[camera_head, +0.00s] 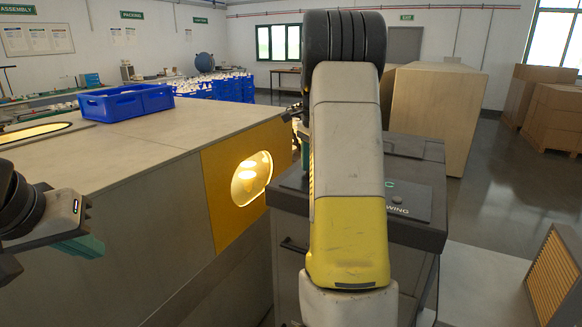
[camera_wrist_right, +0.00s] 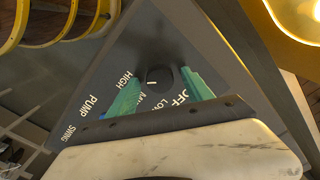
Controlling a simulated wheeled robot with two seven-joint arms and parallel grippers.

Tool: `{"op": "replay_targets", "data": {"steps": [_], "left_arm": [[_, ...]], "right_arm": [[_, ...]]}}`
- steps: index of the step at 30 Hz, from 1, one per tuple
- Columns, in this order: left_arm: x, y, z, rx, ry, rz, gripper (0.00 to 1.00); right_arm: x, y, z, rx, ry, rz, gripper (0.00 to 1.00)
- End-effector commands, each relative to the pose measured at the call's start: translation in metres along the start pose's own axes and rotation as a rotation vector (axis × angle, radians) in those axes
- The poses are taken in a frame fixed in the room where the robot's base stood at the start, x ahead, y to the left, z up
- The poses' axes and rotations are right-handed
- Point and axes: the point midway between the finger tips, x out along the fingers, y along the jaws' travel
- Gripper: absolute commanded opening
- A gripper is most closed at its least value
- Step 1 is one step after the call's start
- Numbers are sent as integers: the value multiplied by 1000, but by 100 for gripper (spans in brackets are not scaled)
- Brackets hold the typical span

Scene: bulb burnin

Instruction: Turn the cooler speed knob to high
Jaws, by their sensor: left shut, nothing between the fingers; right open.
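The cooler (camera_head: 420,228) is a dark grey box right of centre in the head view, partly hidden by my right arm. Its panel carries the labels HIGH, MED, LOW, OFF, PUMP and SWING. The round black speed knob (camera_wrist_right: 159,76) shows in the right wrist view; its short white mark points left, roughly towards HIGH, but the exact setting is hard to tell. My right gripper (camera_wrist_right: 161,90) is open, with a green finger on either side of the knob; contact cannot be told. My left gripper (camera_head: 92,246) is shut and empty at the far left, away from the cooler.
A large bench (camera_head: 110,198) with a yellow end panel (camera_head: 222,190) and lit round window stands left of the cooler. A blue crate (camera_head: 125,103) sits on it. A slatted tan panel (camera_head: 557,275) stands at the lower right. Open floor (camera_head: 485,195) lies right of the cooler.

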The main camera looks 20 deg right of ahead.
Motion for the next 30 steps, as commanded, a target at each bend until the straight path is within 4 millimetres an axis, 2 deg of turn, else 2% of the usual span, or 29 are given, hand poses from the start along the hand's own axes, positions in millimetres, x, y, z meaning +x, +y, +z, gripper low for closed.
{"op": "replay_targets", "data": {"steps": [5,12,16,21,30], "left_arm": [[0,0,0,0,0,0,0],[0,0,0,0,0,0,0],[0,0,0,0,0,0,0],[0,0,0,0,0,0,0],[0,0,0,0,0,0,0]], "right_arm": [[-13,0,0,0,1,-2,59],[-55,-1,0,0,1,-4,59],[-71,-1,0,0,1,-2,59],[-78,0,0,0,0,0,59],[-78,0,0,0,0,0,59]]}}
